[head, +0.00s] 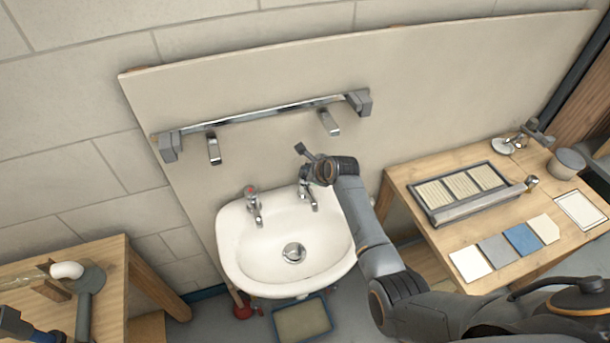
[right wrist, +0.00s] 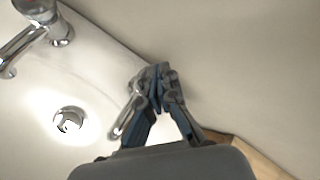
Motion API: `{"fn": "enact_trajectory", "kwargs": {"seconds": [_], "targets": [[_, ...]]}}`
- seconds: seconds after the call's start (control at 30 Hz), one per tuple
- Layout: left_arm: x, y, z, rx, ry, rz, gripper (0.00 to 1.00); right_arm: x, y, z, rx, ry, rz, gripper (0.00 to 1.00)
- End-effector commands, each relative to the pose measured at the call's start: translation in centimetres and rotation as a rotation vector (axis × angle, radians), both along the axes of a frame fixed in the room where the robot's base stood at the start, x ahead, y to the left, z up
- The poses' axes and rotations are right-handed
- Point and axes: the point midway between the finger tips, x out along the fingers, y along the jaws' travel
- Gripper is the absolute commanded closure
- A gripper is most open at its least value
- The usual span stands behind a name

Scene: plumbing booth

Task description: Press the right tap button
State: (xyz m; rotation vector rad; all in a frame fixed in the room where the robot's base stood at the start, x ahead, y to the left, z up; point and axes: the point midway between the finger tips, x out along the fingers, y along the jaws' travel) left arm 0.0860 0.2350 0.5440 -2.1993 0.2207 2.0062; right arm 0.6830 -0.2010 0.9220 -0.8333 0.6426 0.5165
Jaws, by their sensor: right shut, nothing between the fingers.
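The white sink (head: 237,253) has two chrome taps on its back rim. The left tap (head: 254,205) has a red-marked top and also shows in the right wrist view (right wrist: 58,30). The right tap (head: 311,198) shows mainly its spout; its top button is hidden by my right gripper (head: 306,176). In the right wrist view, my right gripper (right wrist: 158,72) is shut and empty, with its fingertips over the right tap (right wrist: 122,124), whose spout shows beside a finger. I cannot tell whether they touch it.
A metal rail (head: 262,114) with two hanging fittings is on the back panel above the sink. A wooden bench (head: 420,205) with sample tiles and a tray stands right. Another wooden bench (head: 112,262) with pipe parts is at left. Open space lies above the basin.

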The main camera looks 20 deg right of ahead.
Motion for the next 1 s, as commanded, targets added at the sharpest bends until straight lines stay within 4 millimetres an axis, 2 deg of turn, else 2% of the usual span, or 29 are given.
{"fn": "enact_trajectory", "kwargs": {"seconds": [1.0], "targets": [[0.0, 0.0, -0.6, 0.000, -0.001, 0.000, 1.00, 0.0, 0.0, -1.1, 0.000, 0.001, 0.001, 1.00]]}}
